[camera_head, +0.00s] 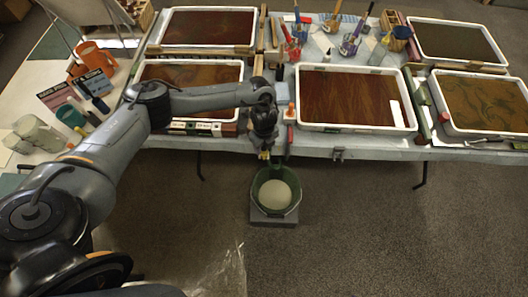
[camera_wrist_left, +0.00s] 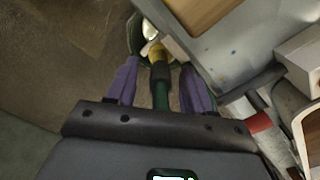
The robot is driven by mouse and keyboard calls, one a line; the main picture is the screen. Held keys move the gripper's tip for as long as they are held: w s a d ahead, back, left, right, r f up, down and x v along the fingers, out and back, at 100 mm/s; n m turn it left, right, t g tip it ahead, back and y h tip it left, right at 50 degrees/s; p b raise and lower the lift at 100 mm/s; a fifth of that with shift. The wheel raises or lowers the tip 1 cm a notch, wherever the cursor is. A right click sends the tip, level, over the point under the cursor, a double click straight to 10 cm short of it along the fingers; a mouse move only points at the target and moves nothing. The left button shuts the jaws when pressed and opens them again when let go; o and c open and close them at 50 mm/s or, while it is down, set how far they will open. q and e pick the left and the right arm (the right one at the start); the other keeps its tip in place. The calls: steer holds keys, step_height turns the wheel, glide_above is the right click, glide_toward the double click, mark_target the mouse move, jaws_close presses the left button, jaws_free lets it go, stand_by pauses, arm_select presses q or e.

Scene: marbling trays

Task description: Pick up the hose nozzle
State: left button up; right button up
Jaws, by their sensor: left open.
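The hose nozzle (camera_wrist_left: 158,52) shows in the left wrist view, with a yellow collar, a dark section and a green length running down between my fingers. My left gripper (camera_wrist_left: 158,84) is open, with its two purple fingers on either side of the nozzle and visible gaps between. In the head view my left gripper (camera_head: 265,146) points down at the front edge of the table, above the green bucket. Only a small yellow bit of the nozzle (camera_head: 264,155) shows there; my gripper hides most of it. My right gripper is not in view.
The green bucket (camera_head: 257,196) with pale contents stands on a grey block (camera_head: 273,218) on the floor. White-rimmed marbling trays (camera_head: 355,129) cover the table, with brushes and pots (camera_head: 349,44) between them. Cards, cups and bottles crowd the left side table. The front floor is clear.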

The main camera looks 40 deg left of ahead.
arm_select(q)
steer(key=shift+f, duration=0.4)
jaws_close()
